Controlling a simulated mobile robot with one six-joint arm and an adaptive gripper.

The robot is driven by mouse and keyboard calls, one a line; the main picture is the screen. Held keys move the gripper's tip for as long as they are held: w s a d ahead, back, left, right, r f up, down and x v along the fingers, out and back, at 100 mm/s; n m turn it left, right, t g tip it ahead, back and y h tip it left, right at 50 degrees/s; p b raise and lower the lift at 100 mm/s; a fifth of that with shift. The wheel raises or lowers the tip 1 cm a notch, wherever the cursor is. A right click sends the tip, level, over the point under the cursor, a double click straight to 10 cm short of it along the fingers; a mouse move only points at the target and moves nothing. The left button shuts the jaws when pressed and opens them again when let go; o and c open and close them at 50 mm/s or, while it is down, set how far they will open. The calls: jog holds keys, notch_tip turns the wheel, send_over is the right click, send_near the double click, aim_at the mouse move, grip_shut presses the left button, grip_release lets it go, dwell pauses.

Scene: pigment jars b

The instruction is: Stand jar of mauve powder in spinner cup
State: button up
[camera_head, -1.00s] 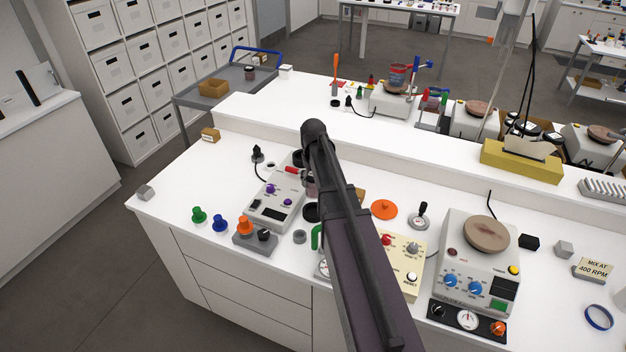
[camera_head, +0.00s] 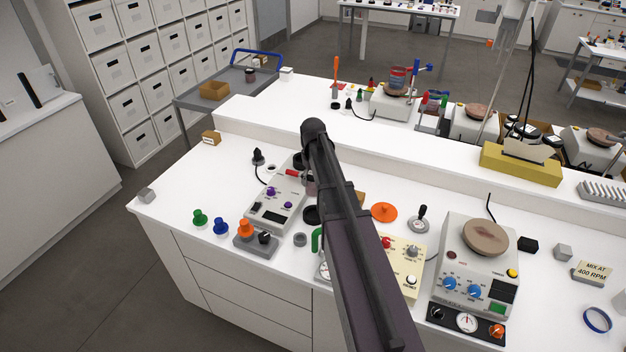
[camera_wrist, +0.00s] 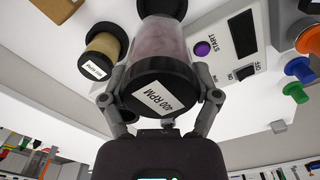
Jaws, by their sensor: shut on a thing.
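In the wrist view, the jar of mauve powder (camera_wrist: 160,42) is clear with black ends. Its near black end carries a white label reading 400 RPM. My gripper (camera_wrist: 160,98) is shut on this jar, with one finger on each side of the near end. In the head view my arm hides the gripper and most of the jar. A grey control box (camera_head: 276,203) with purple knobs is left of my arm; its purple START button (camera_wrist: 202,48) shows in the wrist view. I cannot make out the spinner cup clearly.
A second jar (camera_wrist: 103,53) with tan powder and a black cap is left of the held jar in the wrist view. An orange disc (camera_head: 384,211) and a hotplate-like device (camera_head: 475,262) are right of my arm. Green (camera_head: 200,217) and blue knobs stand near the front edge.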

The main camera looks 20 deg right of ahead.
jog(key=w+d+r+n+p, duration=0.1)
jog(key=w+r+n+p, duration=0.3)
jog(key=w, duration=0.2)
jog(key=shift+d+r, duration=0.2)
jog(key=shift+r, duration=0.05)
jog(key=shift+d, duration=0.1)
